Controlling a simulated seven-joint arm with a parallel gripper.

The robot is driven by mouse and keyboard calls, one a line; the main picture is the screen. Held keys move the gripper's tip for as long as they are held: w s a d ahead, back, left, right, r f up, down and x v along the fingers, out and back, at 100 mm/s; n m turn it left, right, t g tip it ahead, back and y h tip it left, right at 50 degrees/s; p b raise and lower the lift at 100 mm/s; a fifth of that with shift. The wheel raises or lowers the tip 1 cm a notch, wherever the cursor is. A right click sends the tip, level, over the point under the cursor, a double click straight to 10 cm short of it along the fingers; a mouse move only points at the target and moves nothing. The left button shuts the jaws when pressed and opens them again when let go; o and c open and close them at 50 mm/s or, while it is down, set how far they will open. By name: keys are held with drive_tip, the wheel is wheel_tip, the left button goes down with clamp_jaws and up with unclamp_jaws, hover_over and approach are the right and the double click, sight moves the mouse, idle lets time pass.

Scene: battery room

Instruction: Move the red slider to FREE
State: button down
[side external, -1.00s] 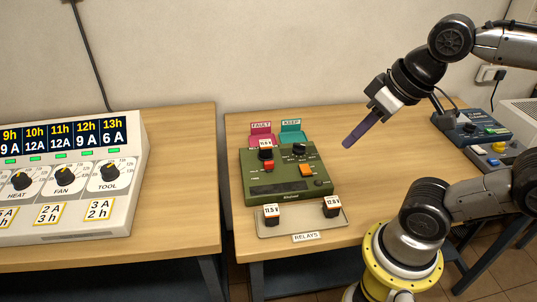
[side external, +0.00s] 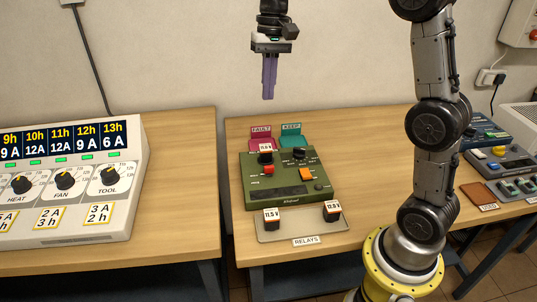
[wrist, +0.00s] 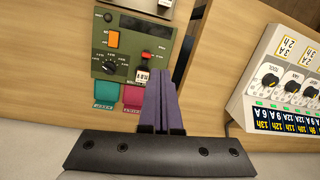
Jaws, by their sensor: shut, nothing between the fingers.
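The red slider (side external: 268,169) sits on the left part of the top of the green device (side external: 262,192). In the wrist view the slider shows as a small red piece (wrist: 146,55) just beyond the fingertips. The FREE marking is too small to read. My gripper (side external: 269,97) hangs above and behind the green device with its purple fingers together, pointing down and empty. In the wrist view the fingers (wrist: 161,72) overlap the device's near edge in the picture, but they are well above it.
A black relay with a white label (side external: 265,149) stands in the device behind the slider. An orange switch (side external: 306,174) and a black knob (side external: 299,152) are to its right. Pink (side external: 262,140) and teal (side external: 291,138) trays stand behind. A relay plate (side external: 287,229) lies in front.

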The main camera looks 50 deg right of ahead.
drive_tip(key=w+d+f+m+g, duration=0.1)
drive_tip(key=w+d+f, duration=0.35)
drive_tip(key=f, duration=0.25)
drive_tip(key=g+y, duration=0.1)
drive_tip(key=g, duration=0.1)
approach(268, 154)
drive_tip(key=shift+s+a+r+m, duration=0.3)
drive_tip(key=shift+s+a+r, duration=0.2)
drive_tip(key=shift+a+r, duration=0.25)
drive_tip(key=shift+s+d+f, duration=0.1)
drive_tip(key=shift+d+f, duration=0.15)
drive_tip(key=shift+d, duration=0.1)
drive_tip(key=shift+f, duration=0.1)
drive_tip(key=x, duration=0.9)
drive_tip(key=shift+a+f, duration=0.25)
drive_tip(key=shift+f, duration=0.1)
drive_tip(key=shift+s+a, duration=1.3)
